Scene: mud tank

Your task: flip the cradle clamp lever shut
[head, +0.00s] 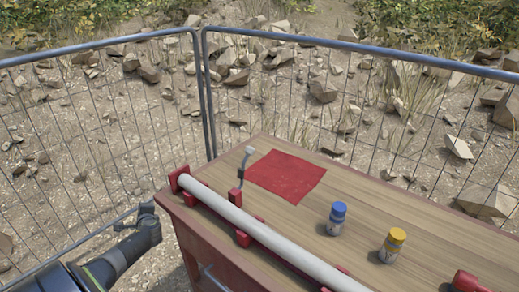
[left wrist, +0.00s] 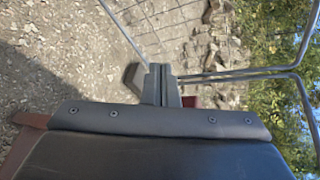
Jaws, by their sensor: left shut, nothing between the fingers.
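A clamp lever (head: 244,167) with a pale grey tip and red base stands raised, slightly tilted, by the far left end of the cradle. The red cradle (head: 243,239) holds a long grey pipe (head: 250,224) along the table's near edge. My left gripper (head: 147,208) is off the table's left corner, left of the pipe end and apart from the lever. In the left wrist view the left gripper (left wrist: 162,72) shows its fingers together and empty. The lever cannot be made out there. My right gripper is not in view.
The wooden table (head: 300,222) carries a red cloth (head: 286,175) beside the lever, a blue-capped bottle (head: 337,218) and a yellow-capped bottle (head: 391,245). A red object (head: 468,281) is at the lower right. A wire fence (head: 205,95) stands behind and left of the table.

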